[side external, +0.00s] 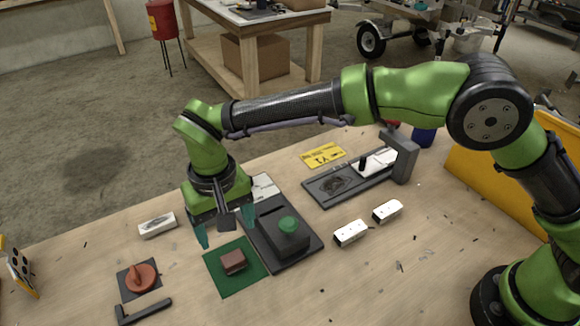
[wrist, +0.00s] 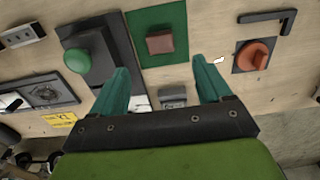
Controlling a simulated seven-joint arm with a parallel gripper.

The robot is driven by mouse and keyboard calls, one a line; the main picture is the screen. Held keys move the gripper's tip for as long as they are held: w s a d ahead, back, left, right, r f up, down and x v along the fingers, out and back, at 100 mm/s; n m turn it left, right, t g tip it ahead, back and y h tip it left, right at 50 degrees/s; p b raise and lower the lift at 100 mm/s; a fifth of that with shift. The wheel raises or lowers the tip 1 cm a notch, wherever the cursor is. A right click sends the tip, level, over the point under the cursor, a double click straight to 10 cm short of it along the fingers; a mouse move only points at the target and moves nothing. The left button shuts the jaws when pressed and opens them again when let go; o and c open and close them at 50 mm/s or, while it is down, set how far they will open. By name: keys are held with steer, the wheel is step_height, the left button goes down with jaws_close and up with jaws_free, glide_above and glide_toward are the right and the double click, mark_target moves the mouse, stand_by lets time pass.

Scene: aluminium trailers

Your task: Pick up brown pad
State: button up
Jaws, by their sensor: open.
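The brown pad (side external: 233,261) is a small brown block lying on a green square mat (side external: 219,281) on the wooden table. In the wrist view the brown pad (wrist: 160,41) lies on the green mat (wrist: 143,20), beyond and between my fingertips. My gripper (side external: 226,229) is open and empty, with teal fingers. It hangs above the table, on the far side of the pad and apart from it. In the wrist view my gripper (wrist: 163,64) has its two fingers spread wide, with nothing between them.
A dark fixture with a green knob (side external: 288,224) stands right of the mat. A red-orange knob (side external: 142,275) and a black handle (side external: 144,310) are to its left. White blocks (side external: 350,233) and a grey clamp-like device (side external: 402,158) are farther right. Bare table lies in front.

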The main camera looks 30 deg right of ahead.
mark_target(233, 258)
step_height(233, 258, down, 10)
steer(key=shift+r, duration=0.15)
stand_by(0.3)
